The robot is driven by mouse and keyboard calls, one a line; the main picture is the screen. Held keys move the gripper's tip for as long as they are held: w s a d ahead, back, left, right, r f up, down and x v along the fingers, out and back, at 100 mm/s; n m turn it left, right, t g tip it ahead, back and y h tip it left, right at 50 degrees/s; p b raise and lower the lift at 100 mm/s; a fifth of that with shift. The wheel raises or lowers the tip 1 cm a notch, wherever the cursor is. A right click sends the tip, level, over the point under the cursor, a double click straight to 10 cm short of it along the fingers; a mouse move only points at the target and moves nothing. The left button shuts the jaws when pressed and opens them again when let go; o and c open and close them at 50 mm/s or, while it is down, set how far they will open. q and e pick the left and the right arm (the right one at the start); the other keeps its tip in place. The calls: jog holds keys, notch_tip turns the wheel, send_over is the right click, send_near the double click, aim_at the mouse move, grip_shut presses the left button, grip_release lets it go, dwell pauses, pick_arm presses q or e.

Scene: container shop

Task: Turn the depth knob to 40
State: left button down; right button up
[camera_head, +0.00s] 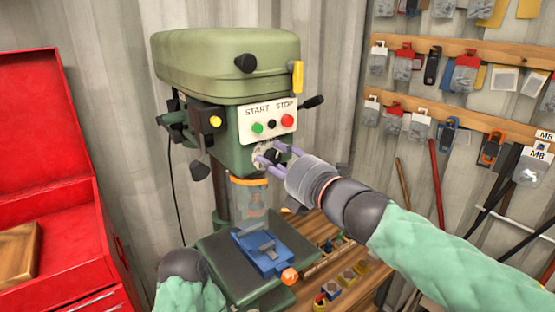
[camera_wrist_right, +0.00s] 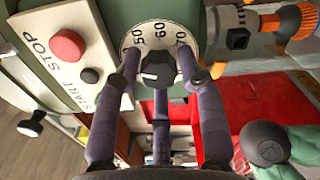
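The black depth knob (camera_head: 270,155) sits on the front of the green drill press, below the button plate. In the right wrist view the knob (camera_wrist_right: 158,68) is at the centre of a pale dial (camera_wrist_right: 160,42) reading 50, 60 and 70 along the visible edge. My right gripper (camera_head: 268,152) reaches in from the right. In the wrist view its purple fingers (camera_wrist_right: 157,65) stand around the knob, with narrow gaps seeming to show at the sides. The reading at the pointer and the 40 mark cannot be made out. My left gripper is out of view.
The START/STOP plate (camera_head: 267,122) with green and red buttons is just above the knob. A clear guard (camera_head: 249,203) and blue vise (camera_head: 262,253) are below. A red tool chest (camera_head: 50,170) stands left, and pegboard rails with hanging goods are right.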

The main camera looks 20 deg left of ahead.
jog(key=shift+d, duration=0.1)
dwell(0.3)
jog(key=v, duration=1.1)
jog(key=shift+s+d, duration=0.3)
